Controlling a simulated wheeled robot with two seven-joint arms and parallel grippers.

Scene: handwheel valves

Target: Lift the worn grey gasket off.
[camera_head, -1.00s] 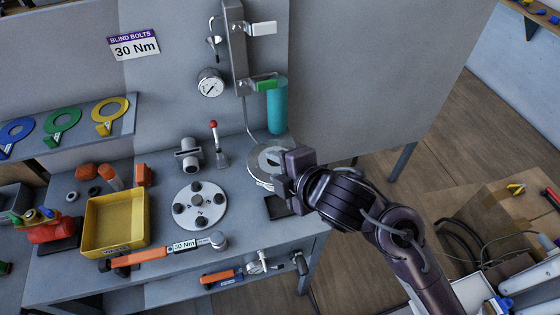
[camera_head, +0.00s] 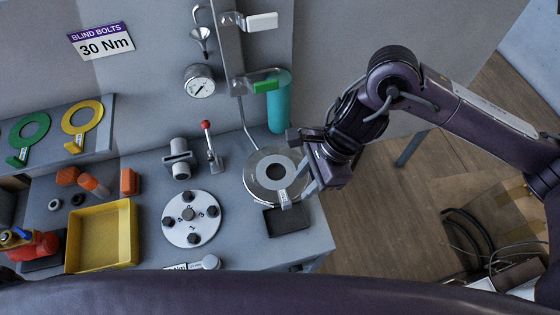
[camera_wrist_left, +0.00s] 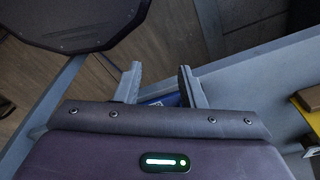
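The worn grey gasket (camera_head: 262,163) is a flat ring lying on the round metal flange (camera_head: 251,190) near the bench's right side. A pale tab (camera_head: 285,200) sticks out at its front edge. My right gripper (camera_head: 307,187) is at the right edge of the flange, with its pale fingers pointing down close to the tab. Whether the fingers touch the tab or are parted cannot be told. My left gripper (camera_wrist_left: 162,85) is open and empty in the left wrist view, its two fingers well apart.
A dark square pad (camera_head: 287,220) lies in front of the flange. A teal cylinder (camera_head: 279,105) stands behind it. A bolted white disc (camera_head: 191,219), a red-knobbed lever (camera_head: 210,145) and a yellow tray (camera_head: 102,238) are to the left. Green and yellow rings (camera_head: 82,117) lie on a shelf.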

